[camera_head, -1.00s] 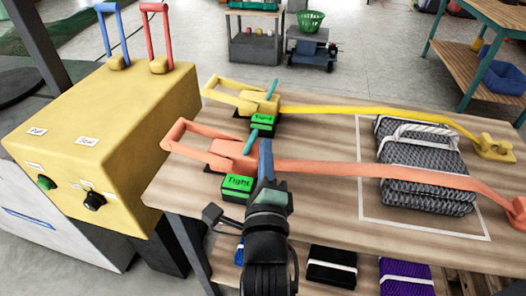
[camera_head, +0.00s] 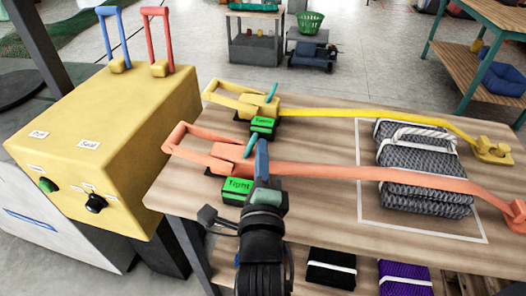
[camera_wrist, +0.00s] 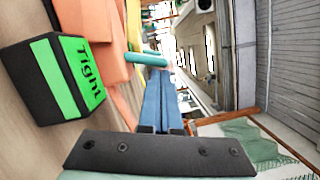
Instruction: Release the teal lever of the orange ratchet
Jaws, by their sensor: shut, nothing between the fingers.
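The orange ratchet (camera_head: 228,158) lies on the wooden table, its strap running right. Its teal lever (camera_head: 250,145) stands up, tilted, behind a green display (camera_head: 237,187) reading "Tight". My gripper (camera_head: 262,150) is shut and empty, with its blue fingers upright just right of the lever. In the wrist view, the teal lever (camera_wrist: 147,60) lies just past the fingertips (camera_wrist: 157,78), and its rounded end overlaps them in the picture. I cannot tell whether they touch. Part of the ratchet's right side is hidden behind the fingers in the head view.
A yellow ratchet (camera_head: 262,103) with its own teal lever and green display sits behind. A yellow control box (camera_head: 100,130) with blue and red handles stands left. Bare tabletop (camera_head: 320,200) lies right of my gripper.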

